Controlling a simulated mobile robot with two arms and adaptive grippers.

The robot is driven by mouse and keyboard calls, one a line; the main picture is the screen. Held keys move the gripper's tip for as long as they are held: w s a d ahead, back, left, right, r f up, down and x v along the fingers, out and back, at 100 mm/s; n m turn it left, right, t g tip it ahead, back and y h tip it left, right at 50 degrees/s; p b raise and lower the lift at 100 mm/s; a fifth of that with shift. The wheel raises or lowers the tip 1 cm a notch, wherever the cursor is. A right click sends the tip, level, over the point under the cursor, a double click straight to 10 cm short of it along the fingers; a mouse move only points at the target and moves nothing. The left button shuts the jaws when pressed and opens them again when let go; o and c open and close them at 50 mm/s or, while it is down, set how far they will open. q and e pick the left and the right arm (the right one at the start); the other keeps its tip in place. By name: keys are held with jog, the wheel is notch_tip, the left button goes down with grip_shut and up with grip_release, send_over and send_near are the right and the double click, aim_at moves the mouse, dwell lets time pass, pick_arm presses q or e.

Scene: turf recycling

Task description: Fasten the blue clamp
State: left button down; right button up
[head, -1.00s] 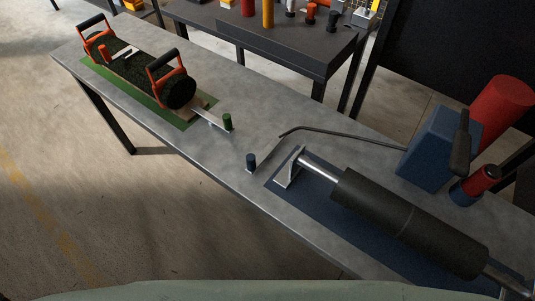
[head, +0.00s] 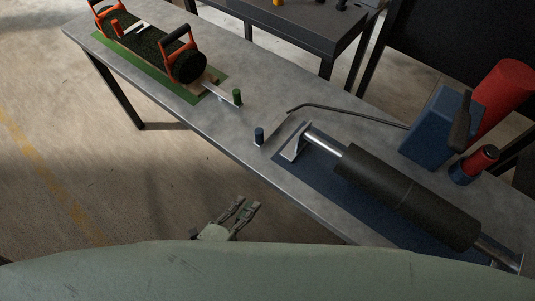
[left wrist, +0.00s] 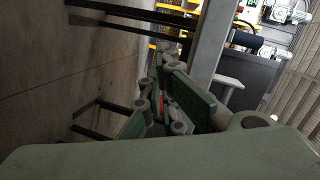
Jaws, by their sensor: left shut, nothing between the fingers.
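The blue clamp is a flat metal bar with a blue knob (head: 259,135) at its end. It lies beside the upright metal bracket (head: 295,144) that holds one end of the dark roller (head: 410,195) over a blue mat (head: 385,220). My left gripper (head: 247,206) is shut and empty. In the head view it appears below the near edge of the table, well apart from the blue knob. In the left wrist view its green fingers (left wrist: 165,100) appear with the table edge beyond; the blue clamp cannot be made out there. My right gripper is not in view.
A turf roll (head: 145,50) with orange handles lies on a green mat, with a green-knobbed bar (head: 237,97) beside it. A blue block (head: 431,126), a red cylinder (head: 503,88) and a bent dark rod (head: 350,117) are at the right. The grey table (head: 215,130) is clear mid-left.

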pick_arm(q)
jog(key=d+r+m+t+h, duration=0.2)
jog(key=d+r+m+h, duration=0.15)
jog(key=r, duration=0.75)
jog(key=shift+m+y, duration=0.45)
jog(key=p+x, duration=0.1)
jog(key=x, duration=0.3)
jog(key=p+x, duration=0.1)
jog(key=x, duration=0.4)
jog(key=shift+w+d+r+p, duration=0.15)
jog(key=shift+w+r+p, duration=0.1)
jog(key=shift+p, duration=0.1)
jog(key=shift+w+a+f+p, duration=0.15)
jog(key=shift+w+a+p, duration=0.45)
jog(key=shift+w+a, duration=0.8)
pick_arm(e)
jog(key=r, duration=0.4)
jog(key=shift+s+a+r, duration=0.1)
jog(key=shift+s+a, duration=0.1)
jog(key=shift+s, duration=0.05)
